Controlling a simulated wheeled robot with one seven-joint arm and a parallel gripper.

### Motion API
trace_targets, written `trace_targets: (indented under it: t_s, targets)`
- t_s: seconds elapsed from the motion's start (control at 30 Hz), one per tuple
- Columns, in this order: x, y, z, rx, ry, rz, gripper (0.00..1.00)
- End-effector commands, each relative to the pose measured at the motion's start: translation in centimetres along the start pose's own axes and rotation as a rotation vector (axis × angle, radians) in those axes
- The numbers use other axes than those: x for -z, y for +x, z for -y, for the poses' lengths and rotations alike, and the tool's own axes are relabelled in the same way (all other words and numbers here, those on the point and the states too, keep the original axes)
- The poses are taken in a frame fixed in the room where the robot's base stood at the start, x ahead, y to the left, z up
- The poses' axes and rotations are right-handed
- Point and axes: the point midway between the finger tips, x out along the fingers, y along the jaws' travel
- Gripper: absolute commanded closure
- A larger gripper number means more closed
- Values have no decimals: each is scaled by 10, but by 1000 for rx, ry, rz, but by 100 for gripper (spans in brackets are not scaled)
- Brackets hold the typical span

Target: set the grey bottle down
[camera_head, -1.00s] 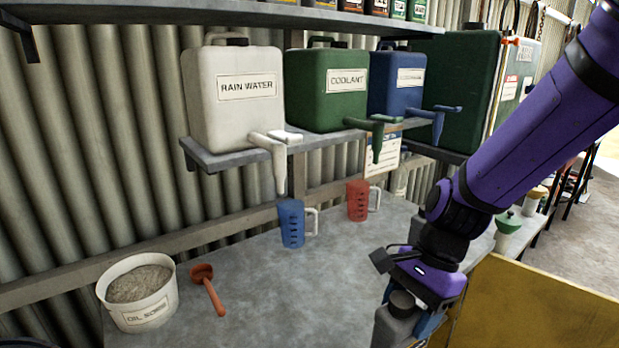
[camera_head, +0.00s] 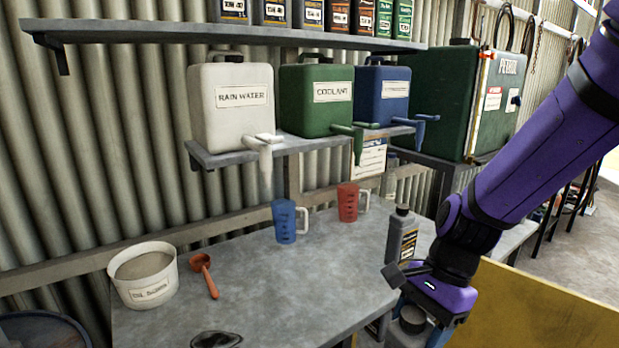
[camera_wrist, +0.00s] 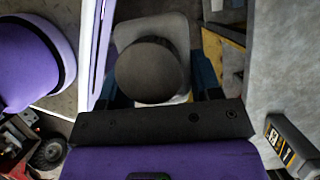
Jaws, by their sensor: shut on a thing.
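My gripper (camera_head: 422,326) is low at the right of the head view, pointing down and shut on a grey bottle with a dark cap (camera_head: 411,316). In the wrist view the held bottle (camera_wrist: 150,28) shows from above, its round cap (camera_wrist: 148,70) between the blue fingers. The bottle is off the bench's (camera_head: 330,270) near right edge, apart from its top. Its base is hidden in both views. Another dark grey bottle with a yellow and black label (camera_head: 402,240) stands upright on the bench beside my gripper; it also shows in the wrist view (camera_wrist: 290,143).
A blue jug (camera_head: 285,222) and a red jug (camera_head: 348,203) stand toward the back of the bench. The middle is clear. A yellow panel (camera_head: 540,310) stands at right.

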Motion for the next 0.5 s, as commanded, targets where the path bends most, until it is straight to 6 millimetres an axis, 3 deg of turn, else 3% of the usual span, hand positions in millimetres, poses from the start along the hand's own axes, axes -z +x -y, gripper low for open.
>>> trace_targets:
  t_s: [0.5]
  targets:
    - [38, 4, 38, -60, -143, 1, 100]
